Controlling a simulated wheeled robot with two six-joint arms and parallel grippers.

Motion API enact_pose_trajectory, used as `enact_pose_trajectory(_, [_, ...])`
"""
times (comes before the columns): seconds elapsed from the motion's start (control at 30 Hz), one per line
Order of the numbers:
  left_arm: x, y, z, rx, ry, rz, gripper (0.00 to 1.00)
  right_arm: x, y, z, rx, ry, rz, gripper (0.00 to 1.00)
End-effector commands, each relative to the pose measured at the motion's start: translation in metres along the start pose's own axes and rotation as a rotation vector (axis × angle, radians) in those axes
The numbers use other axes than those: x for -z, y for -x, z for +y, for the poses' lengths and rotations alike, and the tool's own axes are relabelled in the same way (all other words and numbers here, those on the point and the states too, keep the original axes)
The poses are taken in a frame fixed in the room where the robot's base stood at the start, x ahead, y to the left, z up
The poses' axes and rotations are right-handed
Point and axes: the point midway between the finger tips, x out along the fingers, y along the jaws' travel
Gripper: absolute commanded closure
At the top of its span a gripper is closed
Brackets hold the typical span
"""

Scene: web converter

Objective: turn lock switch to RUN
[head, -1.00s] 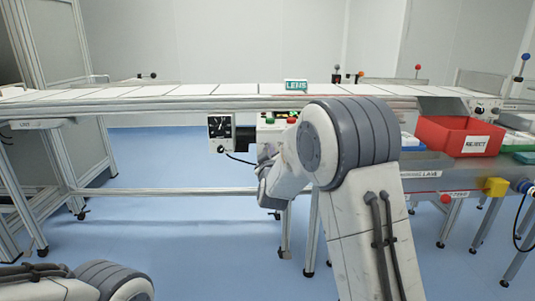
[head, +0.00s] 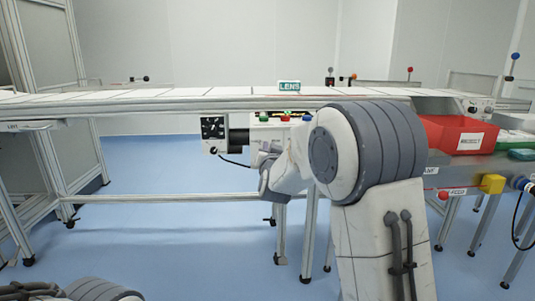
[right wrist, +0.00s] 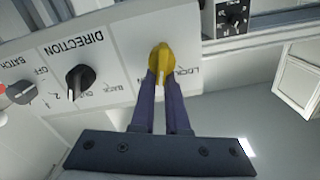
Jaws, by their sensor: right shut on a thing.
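The lock switch is a yellow knob (right wrist: 161,60) on a white control panel (right wrist: 120,45) in the right wrist view, with the word LOCK printed beside it. My right gripper (right wrist: 160,80) has its two dark fingers shut on the lower part of this knob. I cannot read a RUN mark. In the head view my right arm's wrist (head: 275,175) reaches up to the panel box (head: 265,130) under the conveyor, and the fingers and yellow knob are hidden there. My left arm shows only at the bottom left, and its gripper is out of view.
A black knob (right wrist: 80,82) marked DIRECTION and a grey knob (right wrist: 22,91) sit beside the lock switch. A black dial unit (head: 213,128) hangs left of the panel. The conveyor (head: 160,105) runs above. A red bin (head: 455,134) stands at the right.

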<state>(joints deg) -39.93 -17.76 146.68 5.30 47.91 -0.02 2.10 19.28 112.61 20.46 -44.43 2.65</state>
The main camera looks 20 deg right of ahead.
Motion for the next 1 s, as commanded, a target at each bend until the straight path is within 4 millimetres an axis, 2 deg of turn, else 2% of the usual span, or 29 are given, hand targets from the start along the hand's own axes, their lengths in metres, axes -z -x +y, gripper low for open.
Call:
enact_pose_trajectory(0.03, [0.0,-0.008,-0.001,0.0,0.0,0.0,0.31,-0.015,0.001,0.007,-0.011,-0.041,-0.026,1.0])
enact_pose_trajectory(0.5, [-0.002,-0.035,-0.003,0.0,0.0,0.0,0.31,-0.016,0.001,0.008,-0.007,-0.383,-0.028,1.0])
enact_pose_trajectory(1.0, [-0.002,-0.041,-0.003,0.0,0.0,0.0,0.31,-0.016,0.001,0.005,-0.001,-0.487,-0.032,1.0])
